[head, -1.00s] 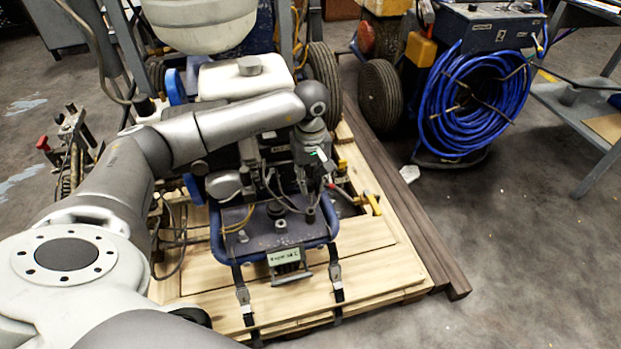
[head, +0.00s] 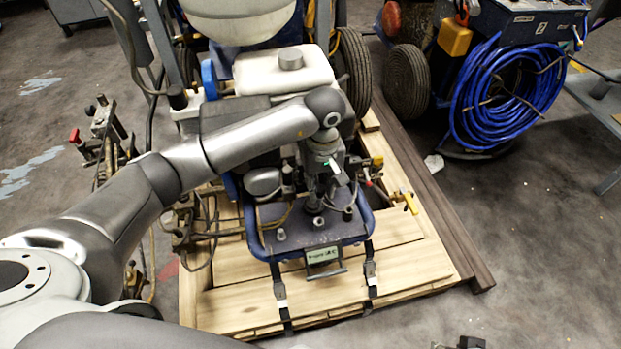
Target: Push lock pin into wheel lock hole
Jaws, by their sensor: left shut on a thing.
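The line striper (head: 283,70) stands strapped on a wooden pallet. My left arm reaches across from the left, and my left gripper (head: 325,187) points down over the blue-framed front deck (head: 290,236). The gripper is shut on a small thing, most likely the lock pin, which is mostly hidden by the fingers. A dark round fitting (head: 314,205) on the deck is just below the fingers; I cannot tell whether they touch. I cannot make out the wheel lock hole. A small dark part at the bottom edge may be my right gripper (head: 470,343); its jaws cannot be read.
A yellow-handled lever (head: 411,203) stands right of the deck. Straps (head: 370,275) run over the pallet (head: 225,307) front. A dark beam (head: 455,230) lies along its right side. A blue hose coil (head: 505,95) is at the back right. Floor at the right is clear.

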